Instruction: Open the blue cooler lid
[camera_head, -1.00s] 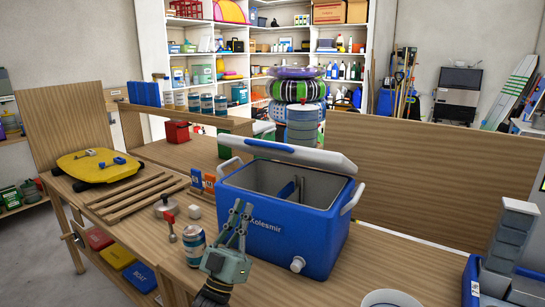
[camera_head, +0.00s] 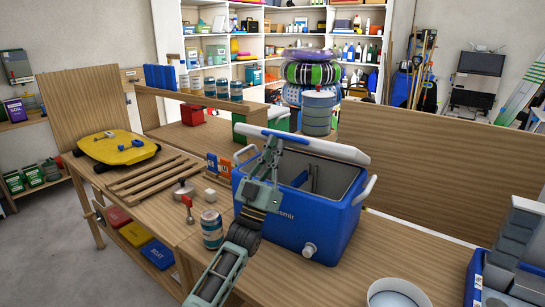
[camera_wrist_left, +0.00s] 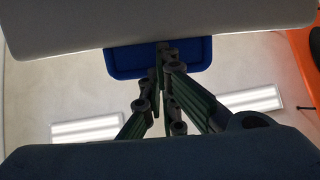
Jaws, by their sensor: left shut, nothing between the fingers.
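The blue cooler (camera_head: 325,222) stands on the workbench with its inside showing. Its white-edged lid (camera_head: 325,148) is raised and lies tilted along the far side of the opening. My left gripper (camera_head: 270,146) is in front of the cooler, pointing up, with its fingers shut and empty. Its tips overlap the lid's near edge in the head view; I cannot tell whether they touch. In the left wrist view, my shut fingers (camera_wrist_left: 163,52) reach up toward a pale panel (camera_wrist_left: 160,22) and a blue piece (camera_wrist_left: 118,62). My right gripper is not in view.
A can (camera_head: 212,230) stands left of the cooler, near my left arm. A white bowl (camera_head: 396,294) sits at the front, and grey bins (camera_head: 518,240) stand at the right. A wooden panel (camera_head: 440,188) rises behind. The bench right of the cooler is mostly clear.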

